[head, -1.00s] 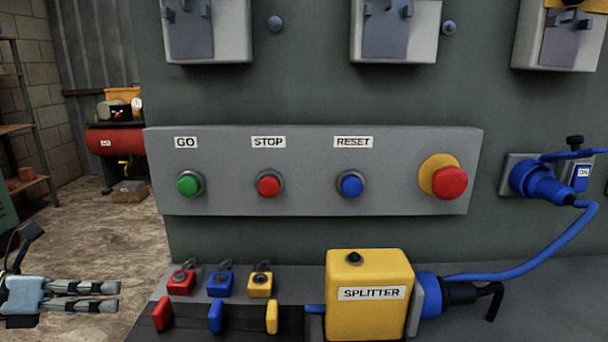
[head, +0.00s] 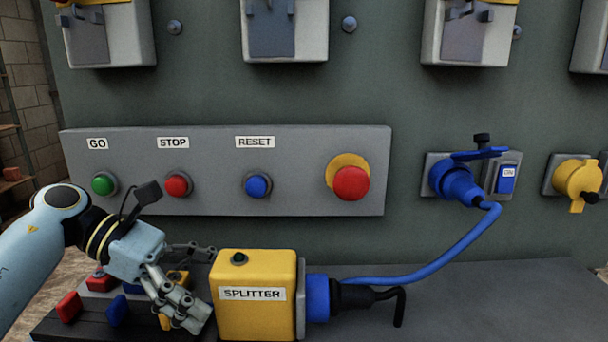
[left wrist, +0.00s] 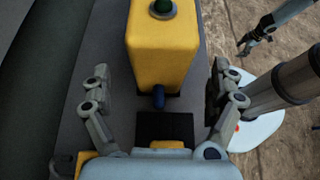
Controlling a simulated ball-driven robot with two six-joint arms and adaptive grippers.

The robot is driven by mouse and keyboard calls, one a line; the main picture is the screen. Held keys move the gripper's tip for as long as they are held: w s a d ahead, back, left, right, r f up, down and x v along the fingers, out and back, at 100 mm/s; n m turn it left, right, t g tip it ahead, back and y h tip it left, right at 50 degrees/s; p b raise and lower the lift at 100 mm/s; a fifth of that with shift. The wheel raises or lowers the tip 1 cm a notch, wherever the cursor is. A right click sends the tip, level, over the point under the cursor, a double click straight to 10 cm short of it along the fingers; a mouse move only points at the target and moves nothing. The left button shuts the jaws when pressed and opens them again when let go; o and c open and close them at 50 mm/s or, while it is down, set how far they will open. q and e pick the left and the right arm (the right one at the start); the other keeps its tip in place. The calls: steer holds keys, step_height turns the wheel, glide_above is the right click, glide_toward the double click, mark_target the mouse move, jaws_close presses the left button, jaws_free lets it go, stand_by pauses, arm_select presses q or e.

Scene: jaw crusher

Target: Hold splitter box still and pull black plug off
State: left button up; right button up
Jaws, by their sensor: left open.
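The yellow splitter box (head: 256,300) stands on the grey ledge, labelled SPLITTER, with a dark green button on top. The black plug (head: 352,297) sits in the blue socket (head: 317,297) on its right side; a short bent black cable (head: 399,308) leaves it. My left gripper (head: 208,290) is open and empty at the box's left side. In the left wrist view its fingers (left wrist: 161,82) are spread wide, short of the box (left wrist: 161,50); the plug is hidden behind it. My right gripper (left wrist: 256,38) shows small over the floor, its opening unclear.
A blue cable (head: 430,268) runs from behind the black plug area up to a blue wall plug (head: 455,183). Coloured padlocks and tags, including a red tag (head: 68,307), lie below my left arm. The button panel (head: 310,190) is above. The ledge right of the plug is clear.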

mark_target(266, 310)
arm_select(q)
steer(key=x, duration=0.5)
steer(key=shift+d, duration=0.1)
steer(key=b+x, duration=0.1)
steer(key=x, duration=0.1)
steer(key=shift+d+f+b, duration=0.15)
steer(key=shift+f+b, duration=0.15)
steer(key=shift+b, duration=0.05)
steer(key=shift+b+x, duration=0.4)
steer(key=shift+x, duration=0.4)
steer(key=shift+r, duration=0.1)
steer(key=shift+c, duration=0.2)
steer(key=c, duration=0.9)
steer(key=shift+s, duration=0.1)
